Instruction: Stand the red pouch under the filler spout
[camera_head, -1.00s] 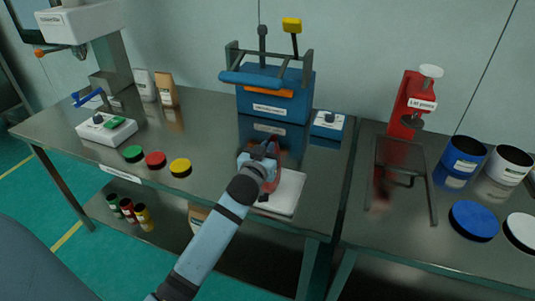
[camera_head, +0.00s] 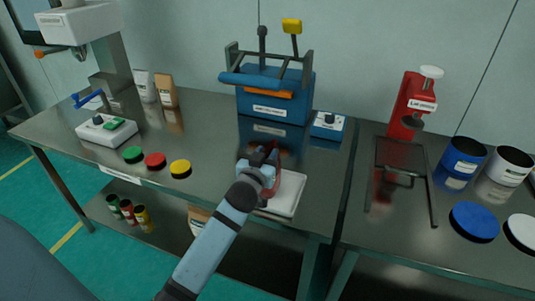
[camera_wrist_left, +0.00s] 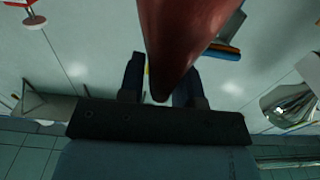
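The red pouch (camera_head: 274,178) is mostly hidden behind my left gripper (camera_head: 264,155) in the head view, above the left part of a white plate. In the left wrist view the pouch (camera_wrist_left: 185,35) is large and narrows down between the two fingers of the left gripper (camera_wrist_left: 158,82), which appears shut on it. Whether the pouch touches the plate cannot be told. The filler, a machine with a white head (camera_head: 78,22), stands at the far left; its grey spout (camera_head: 80,53) hangs under the head. My right gripper is not in view.
The white plate (camera_head: 289,195) lies at the bench's front edge. A blue sealer-like machine (camera_head: 275,100) stands behind it. Green, red and yellow lids (camera_head: 155,160), a white control box (camera_head: 106,130) and two upright pouches (camera_head: 155,87) lie toward the filler. Bare bench lies between.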

